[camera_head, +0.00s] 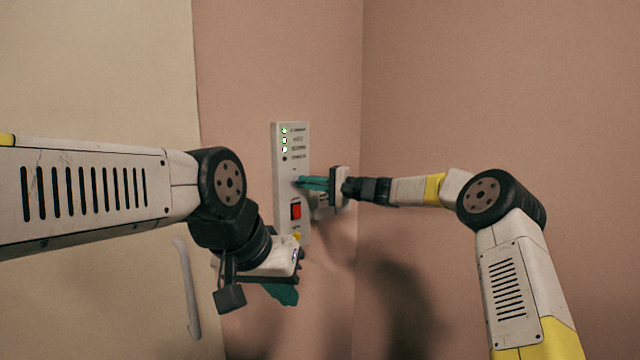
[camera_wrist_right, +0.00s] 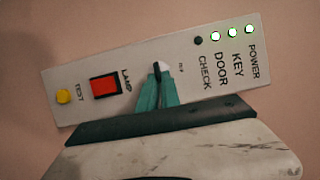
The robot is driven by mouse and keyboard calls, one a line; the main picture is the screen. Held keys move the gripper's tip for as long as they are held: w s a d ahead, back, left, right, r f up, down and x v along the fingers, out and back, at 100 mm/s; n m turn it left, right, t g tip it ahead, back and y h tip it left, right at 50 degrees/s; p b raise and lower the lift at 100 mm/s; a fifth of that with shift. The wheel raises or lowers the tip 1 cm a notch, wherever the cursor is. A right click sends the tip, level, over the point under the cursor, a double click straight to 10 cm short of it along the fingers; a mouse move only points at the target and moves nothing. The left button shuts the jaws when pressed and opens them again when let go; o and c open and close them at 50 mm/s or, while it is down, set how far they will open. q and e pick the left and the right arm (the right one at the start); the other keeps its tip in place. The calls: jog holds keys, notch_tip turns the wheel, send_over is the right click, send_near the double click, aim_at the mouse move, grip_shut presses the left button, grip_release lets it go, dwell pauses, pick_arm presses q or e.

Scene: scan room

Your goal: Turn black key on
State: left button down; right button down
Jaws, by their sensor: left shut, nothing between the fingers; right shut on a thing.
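A white control panel (camera_head: 292,162) is on the pink wall. In the right wrist view the panel (camera_wrist_right: 140,62) appears tilted, and the black key (camera_wrist_right: 157,70) stands between the red lamp switch and the lights. My right gripper (camera_head: 301,183) reaches in from the right. Its teal fingers, also in the right wrist view (camera_wrist_right: 156,88), are shut on the black key. The fingers cover much of the key, and I cannot tell its exact angle. My left gripper (camera_head: 284,294) is shut and empty, pointing down below and in front of the panel.
A red switch (camera_head: 296,211) marked LAMP and a yellow TEST button (camera_wrist_right: 63,96) are on the panel. POWER, KEY and DOOR lights (camera_wrist_right: 233,32) are lit; CHECK (camera_wrist_right: 198,41) is dark. A pale handle (camera_head: 187,290) is at the lower left. A wall corner stands right of the panel.

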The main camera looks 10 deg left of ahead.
jog(key=shift+f, duration=0.1)
jog(key=c, duration=1.6)
grip_release()
jog(key=shift+o, duration=0.2)
jog(key=shift+d, duration=0.1)
jog(key=v, duration=0.7)
jog(key=shift+d, duration=0.3)
jog(key=shift+s, duration=0.1)
